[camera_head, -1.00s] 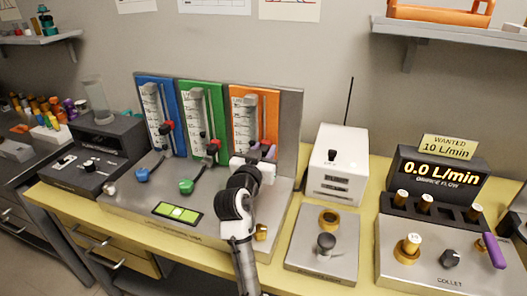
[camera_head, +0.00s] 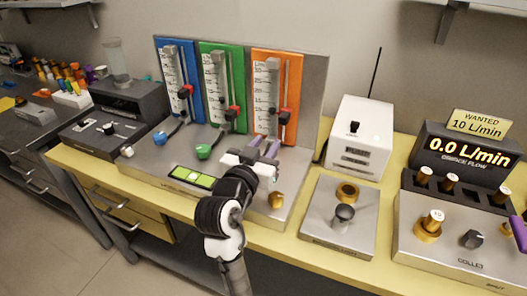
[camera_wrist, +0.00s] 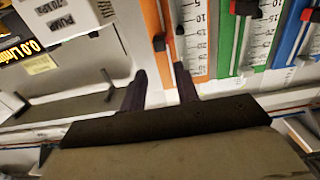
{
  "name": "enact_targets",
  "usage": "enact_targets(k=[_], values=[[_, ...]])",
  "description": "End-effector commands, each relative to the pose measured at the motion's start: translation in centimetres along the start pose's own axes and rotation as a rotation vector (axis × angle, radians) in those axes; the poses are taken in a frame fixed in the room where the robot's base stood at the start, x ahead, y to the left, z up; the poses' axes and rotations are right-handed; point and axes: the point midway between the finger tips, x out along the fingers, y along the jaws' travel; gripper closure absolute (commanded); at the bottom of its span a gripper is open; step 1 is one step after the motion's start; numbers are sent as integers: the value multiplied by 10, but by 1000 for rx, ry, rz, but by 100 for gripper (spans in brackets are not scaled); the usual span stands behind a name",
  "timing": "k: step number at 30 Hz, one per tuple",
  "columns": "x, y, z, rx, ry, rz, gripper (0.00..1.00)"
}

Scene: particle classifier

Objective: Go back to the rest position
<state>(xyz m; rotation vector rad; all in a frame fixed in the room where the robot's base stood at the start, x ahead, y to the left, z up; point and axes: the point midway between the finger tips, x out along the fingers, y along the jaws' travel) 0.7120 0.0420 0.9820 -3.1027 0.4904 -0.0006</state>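My arm rises from the bottom of the head view. My gripper (camera_head: 264,147) is just in front of the lower end of the orange flow-meter panel (camera_head: 290,75), above the grey bench unit (camera_head: 150,180). Its two purple fingers stand apart with nothing between them. In the wrist view my gripper (camera_wrist: 160,86) also shows its dark fingers spread and empty. The orange panel (camera_wrist: 155,28) lies beyond them, with the green panel (camera_wrist: 232,35) and the blue panel (camera_wrist: 287,35) to its right. The foot of the orange meter is partly hidden by my gripper.
Blue (camera_head: 160,138) and green (camera_head: 203,152) knobs stick out left of my arm. A brass knob (camera_head: 277,200) is close to its right. The white pump box (camera_head: 358,138) with its antenna and the display reading 0.0 L/min (camera_head: 465,152) stand further right.

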Motion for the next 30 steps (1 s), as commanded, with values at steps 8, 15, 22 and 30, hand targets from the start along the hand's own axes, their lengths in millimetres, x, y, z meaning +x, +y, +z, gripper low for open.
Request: enact_targets(k=[8, 15, 22, 30], values=[[-8, 0, 0, 1, -1, 1, 69], [-8, 0, 0, 0, -1, 0, 69], [-22, -39, -29, 4, 103, -136, 69], [-133, -157, -139, 103, 539, -626, 69]])
